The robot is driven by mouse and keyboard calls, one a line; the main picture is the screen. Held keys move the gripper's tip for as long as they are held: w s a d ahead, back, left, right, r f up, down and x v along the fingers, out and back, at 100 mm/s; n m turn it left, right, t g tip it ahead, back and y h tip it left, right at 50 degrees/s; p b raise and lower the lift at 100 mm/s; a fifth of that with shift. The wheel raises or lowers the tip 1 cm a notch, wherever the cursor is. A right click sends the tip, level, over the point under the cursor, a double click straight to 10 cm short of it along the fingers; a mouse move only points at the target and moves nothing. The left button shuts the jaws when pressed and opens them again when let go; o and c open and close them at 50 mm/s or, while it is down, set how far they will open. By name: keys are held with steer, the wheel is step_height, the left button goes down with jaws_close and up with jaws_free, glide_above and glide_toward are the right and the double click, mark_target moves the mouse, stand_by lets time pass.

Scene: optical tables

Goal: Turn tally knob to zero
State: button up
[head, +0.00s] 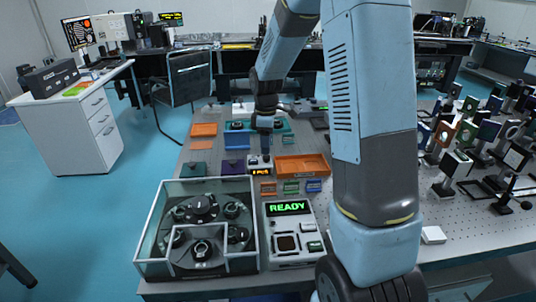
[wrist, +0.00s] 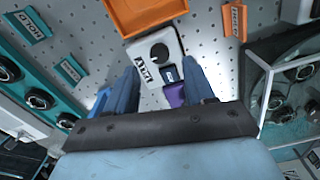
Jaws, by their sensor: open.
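The tally unit is a small white box (wrist: 150,55) between and beyond my fingers in the wrist view. A round black knob (wrist: 159,52) with a light mark sits on its top, and a black-and-white label or display is on its near side. In the head view the box (head: 259,161) stands mid-table with a lit orange display (head: 260,171) too small to read. My gripper (wrist: 160,85) is open and empty, its two blue fingers apart and short of the knob in the picture. In the head view my gripper (head: 265,149) is above the box and hides the knob.
An orange tray (head: 303,160) is right of the box. A clear-walled enclosure (head: 143,238) and a READY panel (head: 291,252) stand in front. A purple block (head: 232,167) is left. Several optics mounts (head: 446,188) fill the right side.

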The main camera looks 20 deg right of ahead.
mark_target(266, 156)
steer(key=shift+f, duration=2.5)
